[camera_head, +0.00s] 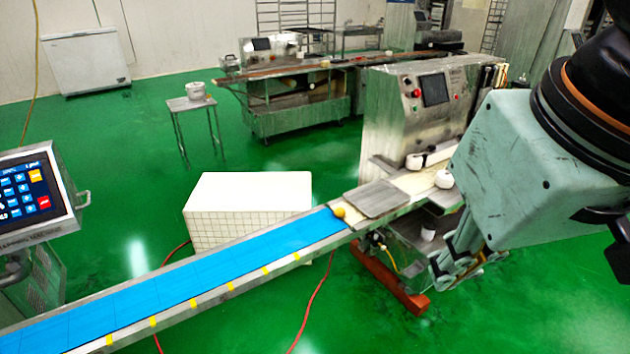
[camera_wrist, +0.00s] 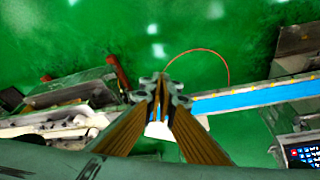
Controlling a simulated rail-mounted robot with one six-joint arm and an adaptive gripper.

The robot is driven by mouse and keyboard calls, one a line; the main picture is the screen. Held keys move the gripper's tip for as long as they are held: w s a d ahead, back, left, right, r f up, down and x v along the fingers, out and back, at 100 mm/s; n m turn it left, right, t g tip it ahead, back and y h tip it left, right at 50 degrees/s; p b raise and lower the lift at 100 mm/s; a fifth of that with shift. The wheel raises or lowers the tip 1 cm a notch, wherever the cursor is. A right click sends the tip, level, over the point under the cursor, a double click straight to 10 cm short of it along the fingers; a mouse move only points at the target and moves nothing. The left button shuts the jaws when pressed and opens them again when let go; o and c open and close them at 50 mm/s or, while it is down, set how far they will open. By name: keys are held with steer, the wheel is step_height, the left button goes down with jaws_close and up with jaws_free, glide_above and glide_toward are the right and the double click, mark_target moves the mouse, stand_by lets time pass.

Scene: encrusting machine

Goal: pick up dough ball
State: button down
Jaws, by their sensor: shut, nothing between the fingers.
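A small orange-yellow dough ball (camera_head: 338,211) rests at the upper right end of the blue conveyor belt (camera_head: 190,285), beside a grey metal plate (camera_head: 377,199). My gripper (camera_head: 440,275) hangs low at the right in the head view, apart from the ball and to its right. In the wrist view, the fingers of my gripper (camera_wrist: 160,84) come together at their tips and are shut and empty. The belt also shows at the right of the wrist view (camera_wrist: 250,98). I cannot make out the dough ball there; the fingers cover part of the conveyor.
The steel machine (camera_head: 400,110) stands behind the conveyor's right end. A white tiled block (camera_head: 248,190) stands behind the belt. A control panel (camera_head: 30,195) is at the left. A red hose (camera_head: 318,305) lies on the green floor. The belt looks clear apart from the ball.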

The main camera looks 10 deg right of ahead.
steer(key=c, duration=3.3)
jaws_free()
steer(key=shift+c, duration=0.2)
steer(key=o, duration=0.9)
steer(key=w+m+g+p, duration=0.1)
steer(key=w+m+p, duration=0.55)
steer(key=w, duration=2.75)
steer(key=shift+w+d+f+m+g+y, duration=0.2)
steer(key=shift+w+d+f+m, duration=0.55)
steer(key=shift+w+f+m, duration=2.45)
steer(key=shift+w+d+f+m+g+y, duration=0.2)
steer(key=shift+w+d+f+m, duration=0.65)
steer(key=shift+w+f, duration=4.75)
steer(key=shift+w+d+f+m+g+y, duration=0.1)
steer(key=shift+w+d+f+m+g, duration=0.4)
steer(key=shift+w+f+m, duration=2.7)
